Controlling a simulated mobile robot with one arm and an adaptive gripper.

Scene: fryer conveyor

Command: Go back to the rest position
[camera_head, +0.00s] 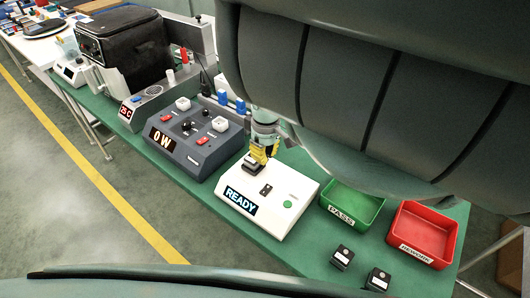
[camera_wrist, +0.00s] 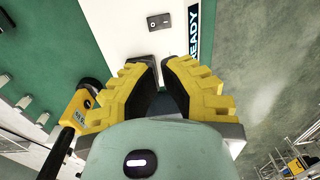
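My gripper (camera_head: 264,150), with yellow fingers, is over the back left part of the white tester (camera_head: 275,210) that shows READY. In the wrist view, the fingers of my gripper (camera_wrist: 160,72) stand a little apart. White casing shows just past the gap, and the space deeper between the fingers is dark. I see nothing clearly gripped. A dark block or socket (camera_head: 252,167) is on the tester right below the fingertips; the fingers partly hide it, and contact cannot be told. The tester's black switch (camera_wrist: 158,21) and the READY display (camera_wrist: 194,33) show in the wrist view.
A green PASS tray (camera_head: 352,225) and a red REWORK tray (camera_head: 445,222) stand right of the tester. Two black blocks (camera_head: 343,256) (camera_head: 378,279) lie in front of them. A grey control box (camera_head: 193,160) reading 0 W and a black fryer-like unit (camera_head: 135,50) stand left.

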